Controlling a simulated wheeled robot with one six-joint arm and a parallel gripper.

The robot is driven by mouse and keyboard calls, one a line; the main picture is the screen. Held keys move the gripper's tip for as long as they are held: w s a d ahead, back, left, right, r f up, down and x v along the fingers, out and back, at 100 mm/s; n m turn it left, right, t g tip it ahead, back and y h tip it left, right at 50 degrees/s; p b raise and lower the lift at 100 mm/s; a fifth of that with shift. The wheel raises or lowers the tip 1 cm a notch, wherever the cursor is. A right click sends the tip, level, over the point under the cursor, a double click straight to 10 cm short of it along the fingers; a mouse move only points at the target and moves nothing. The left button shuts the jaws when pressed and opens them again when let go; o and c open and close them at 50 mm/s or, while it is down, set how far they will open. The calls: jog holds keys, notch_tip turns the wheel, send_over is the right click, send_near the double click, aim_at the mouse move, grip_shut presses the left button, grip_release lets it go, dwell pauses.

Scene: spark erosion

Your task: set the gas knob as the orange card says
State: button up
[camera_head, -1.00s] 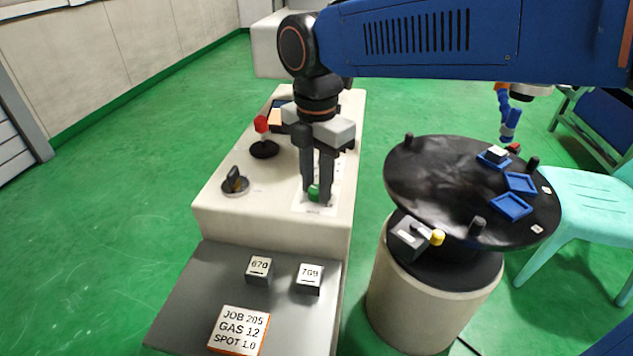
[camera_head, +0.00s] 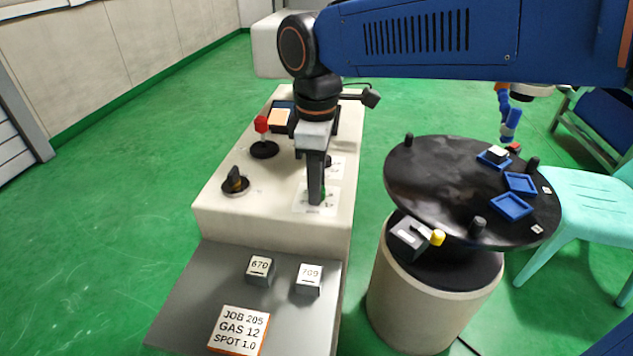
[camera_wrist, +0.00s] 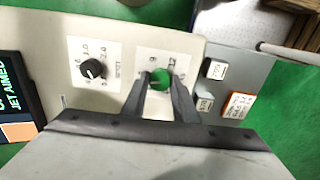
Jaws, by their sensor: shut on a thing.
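The orange-edged card (camera_head: 238,330) lies on the grey front shelf and reads JOB 205, GAS 12, SPOT 1.0. It also shows in the wrist view (camera_wrist: 237,105). The green knob (camera_wrist: 160,78) sits on a white scale plate on the cream console. My gripper (camera_head: 316,198) points down and is shut on this knob, with one finger on either side in the wrist view. In the head view the fingers hide most of the knob. Its pointer and exact setting cannot be read.
A black SPOT knob (camera_wrist: 93,69) sits beside the green one. A red-topped lever (camera_head: 262,126) and a dark selector (camera_head: 235,182) stand on the console. Blocks 670 (camera_head: 260,268) and 709 (camera_head: 309,278) rest on the shelf. A black turntable (camera_head: 430,185) stands at the right.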

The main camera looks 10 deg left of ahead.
jog(key=m, duration=1.4)
jog(key=shift+w+m, duration=0.1)
jog(key=shift+m, duration=0.2)
jog(key=m, duration=1.1)
jog(key=shift+m, duration=0.3)
jog(key=o, duration=1.1)
jog(key=shift+c, duration=0.2)
